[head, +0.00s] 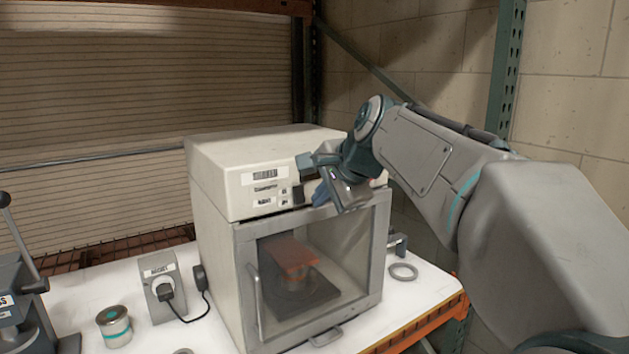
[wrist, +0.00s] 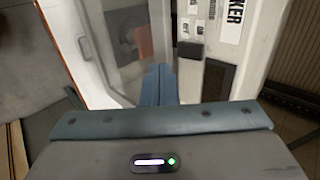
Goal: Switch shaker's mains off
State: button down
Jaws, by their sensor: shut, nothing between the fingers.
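The shaker (head: 212,190) is a pale box with a glazed door (head: 318,265) on the table, its door shut. Its upper front panel (head: 262,190) carries labels and small dark controls. My gripper (head: 320,194) is in front of the right part of this panel, with its blue fingers shut and empty. In the wrist view the closed fingers (wrist: 158,72) point at the shaker's front, beside a small black control (wrist: 190,50) and a larger dark control (wrist: 218,78). I see a gap in the picture between fingers and controls; contact cannot be told. The switch's position is not readable.
A grey socket box (head: 160,283) with a black plug and cable stands left of the shaker. A tin (head: 114,326) stands in front of it. A ring (head: 403,271) lies on the white tabletop (head: 425,290) at right. A lever device (head: 18,300) is at far left.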

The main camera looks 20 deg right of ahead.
aim_at(305, 199)
jog(key=w, duration=0.2)
jog(key=w+a+f+p, duration=0.1)
jog(key=w+f, duration=0.1)
jog(key=w, duration=0.1)
jog(key=shift+w+a+f+p, duration=0.25)
jog(key=shift+w+a+p, duration=0.05)
jog(key=shift+a+p, duration=0.1)
jog(key=shift+f, duration=0.1)
